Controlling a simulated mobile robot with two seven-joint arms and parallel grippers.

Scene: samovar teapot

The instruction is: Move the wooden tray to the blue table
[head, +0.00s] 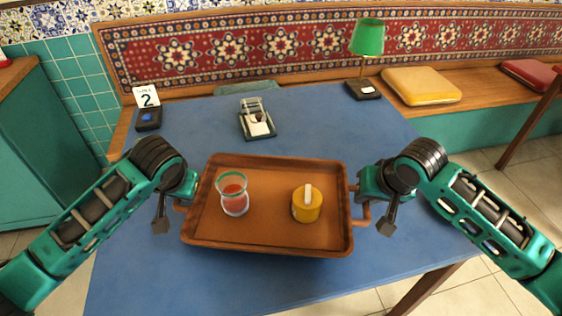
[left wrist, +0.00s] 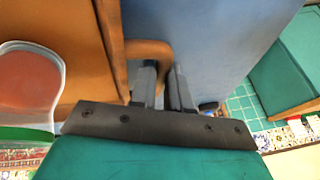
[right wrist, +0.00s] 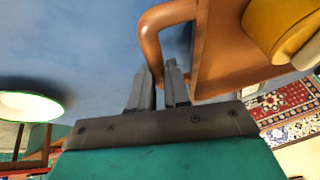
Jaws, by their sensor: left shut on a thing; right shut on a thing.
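The brown wooden tray (head: 270,238) is in the middle of the head view, in front of or over the blue table (head: 330,118); I cannot tell whether it touches the tabletop. A glass with red liquid (head: 234,194) stands on its left half, and a yellow lidded pot (head: 306,205) on its right half. My left gripper (head: 190,193) is shut on the tray's left handle, which also shows in the left wrist view (left wrist: 148,50). My right gripper (head: 364,195) is shut on the right handle, which shows in the right wrist view (right wrist: 150,36).
A bench with a yellow cushion (head: 420,86) runs behind. Bare tabletop lies around the tray.

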